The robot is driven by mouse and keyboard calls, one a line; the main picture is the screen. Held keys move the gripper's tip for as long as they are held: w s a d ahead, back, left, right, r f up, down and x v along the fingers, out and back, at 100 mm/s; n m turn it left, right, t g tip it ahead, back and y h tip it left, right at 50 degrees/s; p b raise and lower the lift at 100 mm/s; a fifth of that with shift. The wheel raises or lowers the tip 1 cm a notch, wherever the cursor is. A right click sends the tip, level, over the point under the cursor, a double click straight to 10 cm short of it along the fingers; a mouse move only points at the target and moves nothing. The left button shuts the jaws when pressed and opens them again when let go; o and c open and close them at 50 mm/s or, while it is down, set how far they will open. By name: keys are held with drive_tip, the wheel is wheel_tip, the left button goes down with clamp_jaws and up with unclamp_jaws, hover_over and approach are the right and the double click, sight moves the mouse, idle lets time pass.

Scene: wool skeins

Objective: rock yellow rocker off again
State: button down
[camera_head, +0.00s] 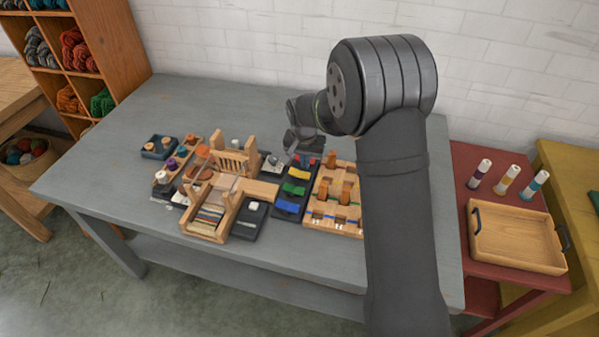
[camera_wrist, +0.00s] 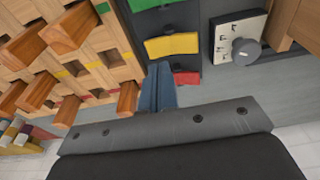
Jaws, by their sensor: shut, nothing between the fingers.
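The yellow rocker (camera_head: 299,173) sits on a dark switch panel (camera_head: 285,217), between a green rocker (camera_head: 293,188) and a red rocker at the panel's far end. In the wrist view the yellow rocker (camera_wrist: 173,45) is wide and shows a slight bend across its middle; I cannot tell which end is down. The red rocker (camera_wrist: 187,78) is partly seen beside it. My gripper (camera_wrist: 160,66) is shut and empty, its blue-grey fingertips close to the yellow rocker's near left edge. I cannot tell whether they touch it.
A wooden board with upright orange-brown pegs (camera_wrist: 65,30) stands close left of the fingers in the wrist view. A plate with a grey knob (camera_wrist: 245,52) lies to the right. A small loom (camera_head: 207,222) stands left of the switches in the head view.

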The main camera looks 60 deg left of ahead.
drive_tip(key=shift+r, duration=1.95)
wheel_tip(320, 180, down, 7)
drive_tip(key=shift+r, duration=0.1)
drive_tip(key=shift+r, duration=4.55)
wheel_tip(320, 180, up, 6)
hover_over(305, 174)
drive_tip(key=s+d, duration=0.2)
drive_tip(key=s, duration=0.1)
drive_tip(key=shift+s+a+r, duration=0.15)
drive_tip(key=shift+a+r, duration=0.05)
